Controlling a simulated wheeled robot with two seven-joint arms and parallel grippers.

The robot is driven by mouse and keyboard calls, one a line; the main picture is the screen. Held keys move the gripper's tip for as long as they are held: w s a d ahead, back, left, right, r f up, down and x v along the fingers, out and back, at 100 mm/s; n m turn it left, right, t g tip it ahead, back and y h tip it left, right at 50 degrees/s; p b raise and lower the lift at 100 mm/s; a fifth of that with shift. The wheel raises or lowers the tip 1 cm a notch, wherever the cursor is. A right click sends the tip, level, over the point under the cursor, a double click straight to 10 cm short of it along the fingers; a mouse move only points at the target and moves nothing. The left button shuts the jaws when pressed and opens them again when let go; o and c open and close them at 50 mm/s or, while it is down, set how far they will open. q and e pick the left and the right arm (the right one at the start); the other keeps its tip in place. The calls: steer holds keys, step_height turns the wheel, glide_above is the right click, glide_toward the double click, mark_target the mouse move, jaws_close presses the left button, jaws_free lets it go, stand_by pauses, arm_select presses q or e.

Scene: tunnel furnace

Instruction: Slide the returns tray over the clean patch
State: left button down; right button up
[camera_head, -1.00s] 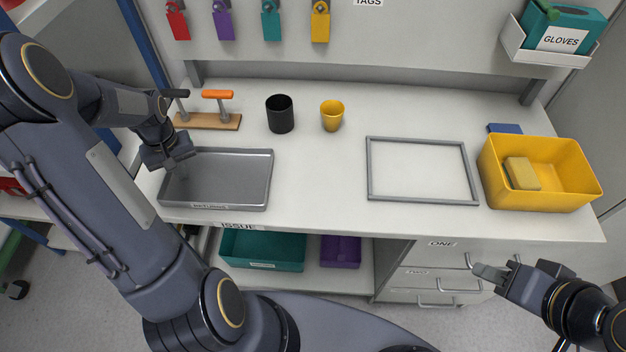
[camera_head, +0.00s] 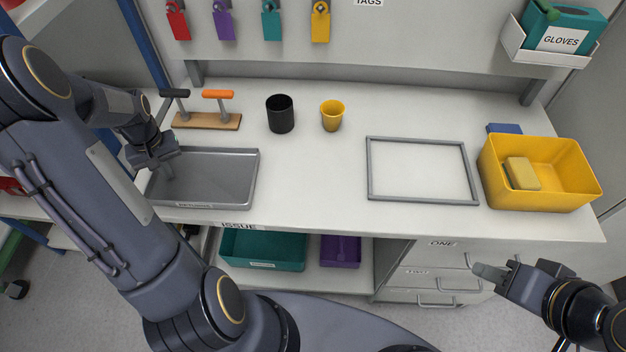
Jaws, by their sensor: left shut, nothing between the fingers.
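The returns tray (camera_head: 222,178) is a shallow grey metal tray with a label on its front wall. It lies flat at the left of the bench top. My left gripper (camera_head: 169,174) is shut and empty, with its fingertips reaching down inside the tray near its left wall. I cannot tell whether they touch the wall. A thin grey rectangular frame (camera_head: 420,199) lies on the bench right of centre, around a bare white area; I see no other marked patch. My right gripper (camera_head: 488,272) is in front of the drawers, away from the tray; its finger gap is not visible.
A wooden stand with two handles (camera_head: 207,121) is just behind the tray. A black cup (camera_head: 280,115) and yellow cup (camera_head: 332,115) stand further right. A yellow bin (camera_head: 545,195) holding a sponge is at the right end. The bench between tray and frame is clear.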

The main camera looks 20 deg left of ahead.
arm_select(q)
steer(key=shift+s+d+f, duration=0.2)
steer(key=shift+s+f, duration=0.15)
steer(key=shift+f, duration=0.2)
steer(key=shift+w+d, duration=0.1)
steer(key=shift+d, duration=0.2)
steer(key=shift+w+r+p, duration=0.15)
steer(key=shift+r+p, duration=0.25)
steer(key=shift+r, duration=0.1)
step_height(320, 180, up, 8)
steer(key=p, duration=0.6)
steer(key=shift+w+r, duration=0.2)
